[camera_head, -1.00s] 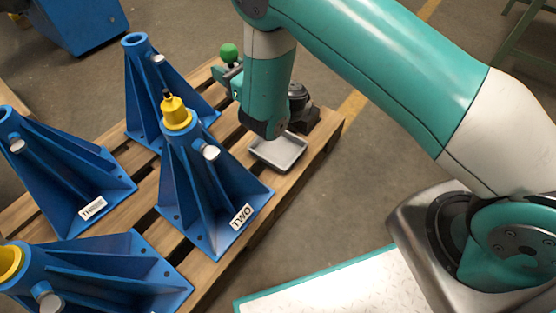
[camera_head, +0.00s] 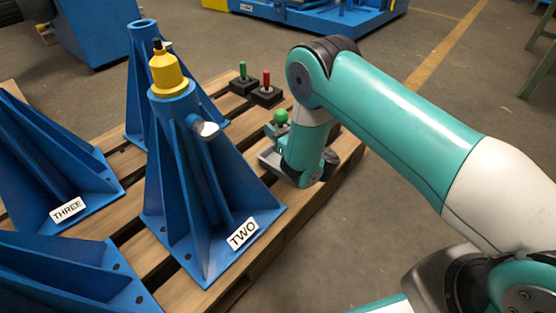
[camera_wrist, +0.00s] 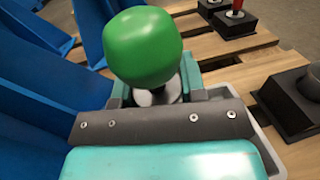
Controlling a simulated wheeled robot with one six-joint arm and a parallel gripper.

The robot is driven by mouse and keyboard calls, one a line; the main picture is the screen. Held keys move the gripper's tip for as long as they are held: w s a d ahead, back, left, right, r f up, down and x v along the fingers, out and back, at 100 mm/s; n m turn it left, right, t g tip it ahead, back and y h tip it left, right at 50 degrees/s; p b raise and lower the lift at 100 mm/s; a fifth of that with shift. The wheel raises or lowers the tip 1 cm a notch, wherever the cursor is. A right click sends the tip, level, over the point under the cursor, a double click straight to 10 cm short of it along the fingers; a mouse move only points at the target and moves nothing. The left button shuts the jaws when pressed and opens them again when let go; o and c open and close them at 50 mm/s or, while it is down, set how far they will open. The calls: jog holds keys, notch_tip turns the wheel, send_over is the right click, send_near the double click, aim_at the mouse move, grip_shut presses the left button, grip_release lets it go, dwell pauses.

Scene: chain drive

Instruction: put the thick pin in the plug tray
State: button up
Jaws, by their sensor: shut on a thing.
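The thick pin, with a round green knob (camera_head: 280,117), is held in my gripper (camera_head: 279,130). The knob also fills the upper middle of the wrist view (camera_wrist: 143,46), with the jaws (camera_wrist: 157,97) shut below it. The pin's lower part is hidden behind the jaws and wrist. The plug tray (camera_head: 268,158), a shallow grey tray, is on the pallet, partly hidden by my wrist in the head view. In the wrist view its rim (camera_wrist: 269,152) shows below and right of the jaws. My gripper appears over or close to the tray; the exact height cannot be told.
Blue stand TWO (camera_head: 205,190) with a yellow plug (camera_head: 167,75) rises left of my gripper. Stand THREE (camera_head: 60,165) is farther left. Two black blocks with a green pin (camera_head: 243,74) and a red pin (camera_head: 267,82) sit behind. A black domed part (camera_wrist: 292,97) is beside the tray.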

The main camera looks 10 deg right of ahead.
notch_tip(320, 180, down, 8)
jog(key=b, duration=0.3)
jog(key=shift+f+b, duration=0.1)
jog(key=shift+b, duration=0.3)
jog(key=shift+f, duration=0.1)
